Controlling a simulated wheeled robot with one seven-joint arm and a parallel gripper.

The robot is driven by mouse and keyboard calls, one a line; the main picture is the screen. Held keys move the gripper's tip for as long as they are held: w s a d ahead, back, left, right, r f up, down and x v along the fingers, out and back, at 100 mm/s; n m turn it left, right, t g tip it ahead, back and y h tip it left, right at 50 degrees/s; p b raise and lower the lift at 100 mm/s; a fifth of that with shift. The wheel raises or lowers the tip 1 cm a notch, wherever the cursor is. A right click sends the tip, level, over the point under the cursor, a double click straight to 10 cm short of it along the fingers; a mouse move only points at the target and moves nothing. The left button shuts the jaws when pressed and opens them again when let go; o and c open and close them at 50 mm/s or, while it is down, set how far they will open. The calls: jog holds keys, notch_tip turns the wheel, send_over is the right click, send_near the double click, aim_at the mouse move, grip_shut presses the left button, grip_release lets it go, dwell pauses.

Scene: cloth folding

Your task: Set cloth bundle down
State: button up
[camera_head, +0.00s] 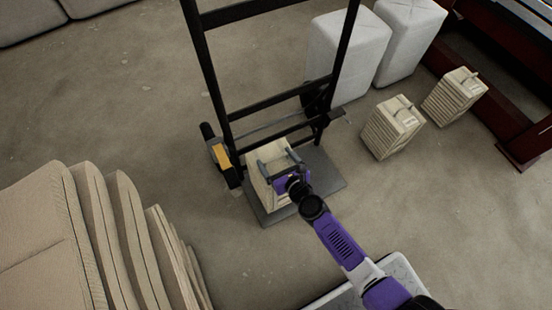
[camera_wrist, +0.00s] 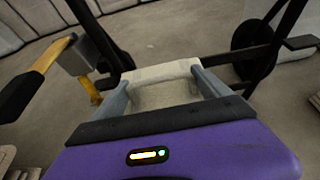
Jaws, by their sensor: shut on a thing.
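A beige cloth bundle (camera_head: 259,180) is at the base of a black hand truck, over its flat grey plate (camera_head: 326,171). My gripper (camera_head: 281,158) is above the bundle, with its fingers shut on the bundle's upper part. In the wrist view the cloth bundle (camera_wrist: 160,85) shows between the two grey fingers of my gripper (camera_wrist: 158,82). My gripper and arm hide part of the bundle. I cannot tell whether its underside touches the plate.
The hand truck's black frame (camera_head: 206,66) rises behind the bundle. Two more strapped bundles (camera_head: 392,128) (camera_head: 455,95) stand on the floor at right. Grey-white poufs (camera_head: 348,52) stand at the back. A stack of beige cushions (camera_head: 95,235) fills the lower left.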

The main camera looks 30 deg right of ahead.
jog(key=shift+w+f+b, duration=0.15)
jog(key=shift+f+b, duration=2.05)
jog(key=o, duration=1.9)
jog(key=shift+f, duration=0.25)
jog(key=shift+r, duration=0.1)
jog(key=shift+s+r, duration=0.15)
jog(key=shift+s, duration=0.15)
jog(key=p, duration=0.3)
send_near(276, 166)
jog(key=shift+s+d+f, duration=0.2)
jog(key=shift+s+f, duration=0.3)
